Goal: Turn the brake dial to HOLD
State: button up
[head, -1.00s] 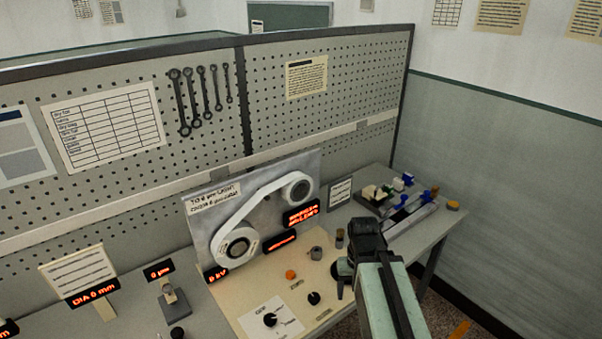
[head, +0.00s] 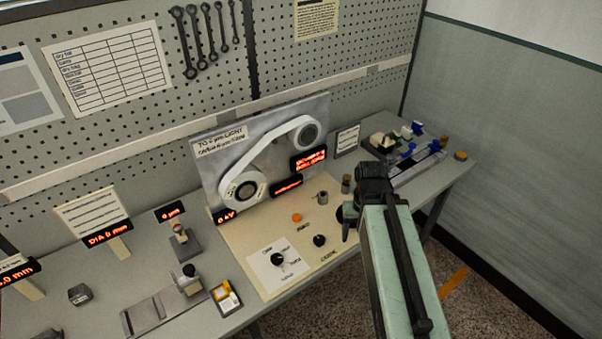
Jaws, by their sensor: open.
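A black dial (head: 278,260) sits on a white labelled card (head: 262,275) at the front of the beige panel (head: 245,240). Its labels are too small to read surely, so I cannot tell which position it points to. A second black knob (head: 319,240) stands to its right, with a small label in front. I cannot confirm from lettering which one is the brake dial. My gripper (head: 347,222) is open, to the right of both knobs and apart from them, over the panel's right side. Its fingers are small and partly hidden by my arm.
An orange button (head: 296,217) and a grey cylinder (head: 323,198) stand behind the knobs. An upright metal plate (head: 210,175) carries two spools joined by a white band. A yellow-and-white box (head: 226,298) lies left of the panel. Blue-handled items (head: 410,150) sit at the back right.

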aim_at(277, 258)
jog(key=k, duration=0.5)
jog(key=u, duration=1.75)
jog(key=k, duration=0.4)
jog(key=u, duration=0.2)
jog(key=i, duration=0.5)
